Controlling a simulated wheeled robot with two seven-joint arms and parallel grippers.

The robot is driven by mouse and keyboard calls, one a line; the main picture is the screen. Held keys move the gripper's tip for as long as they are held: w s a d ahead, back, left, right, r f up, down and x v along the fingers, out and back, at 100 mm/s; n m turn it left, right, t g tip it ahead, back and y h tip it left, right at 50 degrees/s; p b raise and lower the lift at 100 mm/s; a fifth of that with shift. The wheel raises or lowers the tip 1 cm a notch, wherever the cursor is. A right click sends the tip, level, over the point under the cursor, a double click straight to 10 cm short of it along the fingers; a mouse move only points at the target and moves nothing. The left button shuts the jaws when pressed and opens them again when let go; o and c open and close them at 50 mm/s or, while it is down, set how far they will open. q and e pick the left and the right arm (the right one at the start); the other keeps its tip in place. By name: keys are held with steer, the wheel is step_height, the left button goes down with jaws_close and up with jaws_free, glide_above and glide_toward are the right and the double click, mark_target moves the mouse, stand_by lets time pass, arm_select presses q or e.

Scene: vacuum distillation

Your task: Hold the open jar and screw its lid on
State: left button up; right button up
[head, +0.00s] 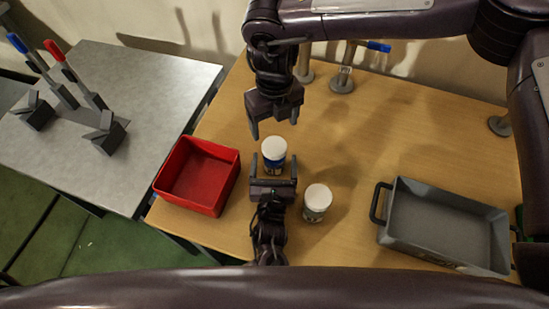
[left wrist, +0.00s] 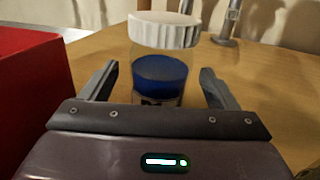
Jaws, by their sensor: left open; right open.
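A clear jar with blue contents (head: 273,164) stands upright on the wooden table, with a white lid (head: 273,147) on its top. I cannot tell how tightly the lid sits. In the left wrist view the blue jar (left wrist: 160,75) stands between and slightly beyond the open fingers. My left gripper (head: 273,168) is low at the jar's near side, its fingers apart on either side of it. No clear contact shows. My right gripper (head: 273,130) hangs above and behind the jar, open and empty, pointing down. A second white-lidded jar (head: 317,201) stands to the right.
A red bin (head: 213,208) is close on the left of the left gripper. A grey tray with handles (head: 440,252) lies at the right. Metal stands (head: 342,82) are at the back. A grey side table (head: 150,75) is at the left. The table between the second jar and tray is clear.

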mark_target(275, 146)
arm_select(q)
steer(key=shift+w+d, duration=0.1)
steer(key=shift+w, duration=1.85)
steer(key=shift+c, duration=0.2)
steer(key=c, duration=1.7)
jaws_close()
arm_select(e)
steer(key=n, duration=0.4)
steer(key=shift+n, duration=0.3)
steer(key=shift+f, duration=4.05)
